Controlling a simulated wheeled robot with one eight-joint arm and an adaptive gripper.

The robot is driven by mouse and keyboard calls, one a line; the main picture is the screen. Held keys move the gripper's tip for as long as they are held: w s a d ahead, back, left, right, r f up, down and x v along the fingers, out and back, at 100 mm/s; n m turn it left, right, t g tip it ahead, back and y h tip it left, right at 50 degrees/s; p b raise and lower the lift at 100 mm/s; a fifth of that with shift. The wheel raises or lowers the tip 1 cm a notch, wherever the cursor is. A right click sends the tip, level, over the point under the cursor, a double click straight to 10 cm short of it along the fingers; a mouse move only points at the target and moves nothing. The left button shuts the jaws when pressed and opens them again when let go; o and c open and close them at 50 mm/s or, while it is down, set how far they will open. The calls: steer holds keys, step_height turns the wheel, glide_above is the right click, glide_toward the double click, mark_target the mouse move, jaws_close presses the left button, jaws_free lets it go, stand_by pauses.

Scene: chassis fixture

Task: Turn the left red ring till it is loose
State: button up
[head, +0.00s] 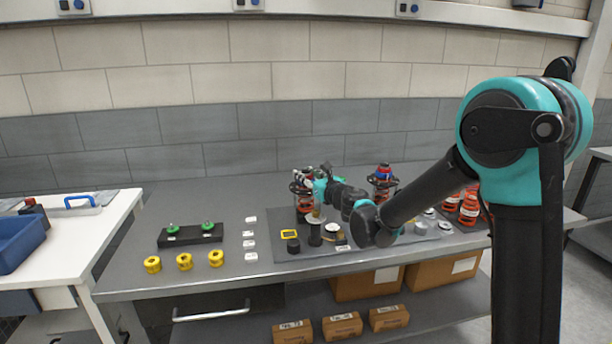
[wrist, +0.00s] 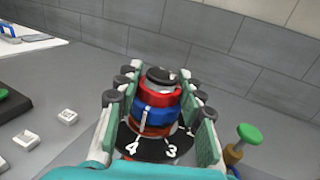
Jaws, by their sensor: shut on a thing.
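The left coil-spring unit (head: 303,205) stands upright on the bench in the head view, partly hidden by my gripper (head: 322,184). In the wrist view, the left red ring (wrist: 166,87) sits near its top under a dark cap, with a blue ring (wrist: 156,107) below it and more red under that. The green-padded fingers of my gripper (wrist: 158,90) stand on either side of the rings and are shut on the red ring; the exact contact is hard to see. A dark disc with white numerals (wrist: 145,149) lies below.
A second spring unit (head: 384,185) with red and blue rings stands to the right. Yellow rings (head: 185,261), a black block with green knobs (head: 190,236) and small white blocks (head: 250,244) lie left. A green-capped knob (wrist: 249,134) stands close right of my gripper.

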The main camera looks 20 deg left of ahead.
steer(key=n+g+y, duration=0.2)
steer(key=n+g, duration=0.1)
steer(key=g, duration=0.1)
steer(key=n+g+y, duration=0.1)
steer(key=n+g, duration=0.2)
steer(key=g, duration=0.2)
steer(key=shift+w+d+y, duration=0.1)
steer(key=shift+w+y, duration=0.05)
steer(key=shift+y, duration=0.25)
steer(key=shift+n+g, duration=1.25)
steer(key=shift+g, duration=0.6)
steer(key=shift+n+g, duration=1.25)
steer(key=shift+g, duration=0.6)
steer(key=shift+h, duration=0.3)
steer(key=o, duration=1.2)
steer(key=v, duration=0.7)
steer(key=shift+d, duration=0.15)
steer(key=shift+c, duration=0.2)
